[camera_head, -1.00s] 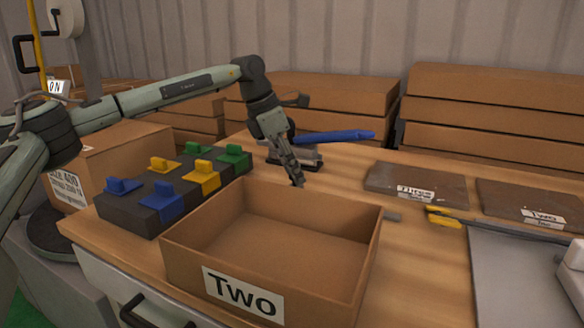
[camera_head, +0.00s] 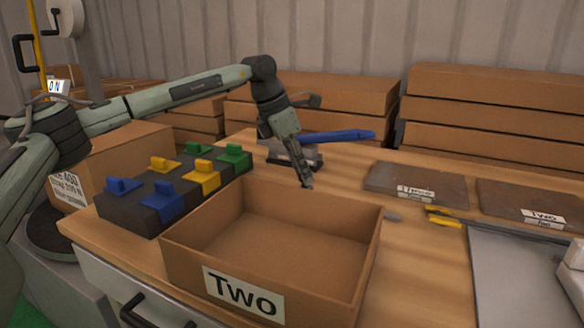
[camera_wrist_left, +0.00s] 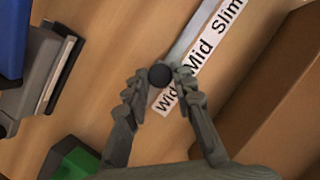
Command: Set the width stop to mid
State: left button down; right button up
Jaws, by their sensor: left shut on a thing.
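The width stop shows in the left wrist view as a dark round knob (camera_wrist_left: 160,74) by a grey metal rail (camera_wrist_left: 196,32). Beside the rail lies a white label (camera_wrist_left: 201,55) with "Wide", "Mid" and "Slim"; a finger covers part of "Wide". The knob is nearer the "Wide" end than "Mid". My left gripper (camera_wrist_left: 159,82) is shut on the knob, one finger on each side. In the head view my left gripper (camera_head: 307,185) points down behind the open box marked "Two" (camera_head: 330,222), which hides the knob and label. My right gripper is not in view.
A dark block with coloured switches (camera_head: 130,212) stands left of the box. A blue-handled device (camera_head: 338,136) is close behind my gripper. Brown flat packs (camera_head: 415,186) and a yellow-handled tool (camera_head: 443,217) lie to the right.

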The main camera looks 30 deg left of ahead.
pick_arm(q)
jog(key=d, duration=0.5)
jog(key=shift+w+d, duration=0.15)
jog(key=shift+w, duration=0.05)
jog(key=c, duration=1.3)
grip_release()
jog(key=shift+o, duration=0.2)
jog(key=shift+r, duration=0.1)
jog(key=v, duration=1.2)
jog(key=shift+s, duration=0.1)
